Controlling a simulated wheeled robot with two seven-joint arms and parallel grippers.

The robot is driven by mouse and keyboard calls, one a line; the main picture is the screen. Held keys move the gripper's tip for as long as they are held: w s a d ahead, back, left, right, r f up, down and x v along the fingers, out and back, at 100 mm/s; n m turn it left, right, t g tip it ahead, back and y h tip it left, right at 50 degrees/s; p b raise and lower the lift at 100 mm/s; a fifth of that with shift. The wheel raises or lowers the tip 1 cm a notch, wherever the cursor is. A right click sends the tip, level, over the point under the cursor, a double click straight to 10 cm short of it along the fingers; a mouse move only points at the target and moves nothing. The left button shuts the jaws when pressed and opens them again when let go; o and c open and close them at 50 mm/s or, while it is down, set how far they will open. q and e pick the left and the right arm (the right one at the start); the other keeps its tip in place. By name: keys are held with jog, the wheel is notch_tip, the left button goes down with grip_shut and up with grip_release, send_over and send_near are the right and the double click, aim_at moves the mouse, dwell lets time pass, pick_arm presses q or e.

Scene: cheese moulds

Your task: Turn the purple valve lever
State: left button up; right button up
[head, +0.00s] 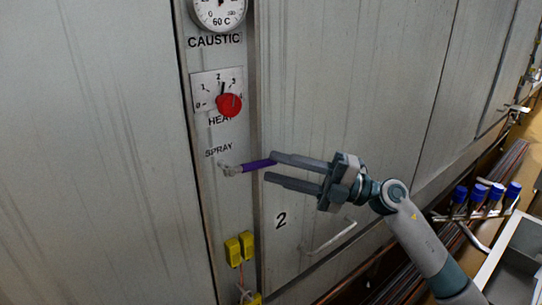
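The purple valve lever (257,165) sticks out to the right from a pale metal valve fitting (232,170) below the SPRAY label on the panel. The lever lies close to level, its free end slightly higher. My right gripper (269,166) reaches in from the right with its two grey fingers apart. The upper fingertip is at the lever's free end in the picture, and the lower fingertip is just below it. I cannot tell whether a finger touches the lever. My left gripper is not in view.
A red knob (229,105) and a CAUSTIC gauge (218,12) are above the lever. Yellow boxes (240,248) are below it. A door handle (330,236) is below my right gripper. Several blue-capped fittings (478,194) are at the right.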

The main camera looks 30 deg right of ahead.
jog(key=shift+p+x, duration=0.35)
jog(key=shift+x, duration=0.9)
grip_shut()
jog(key=shift+f, duration=0.15)
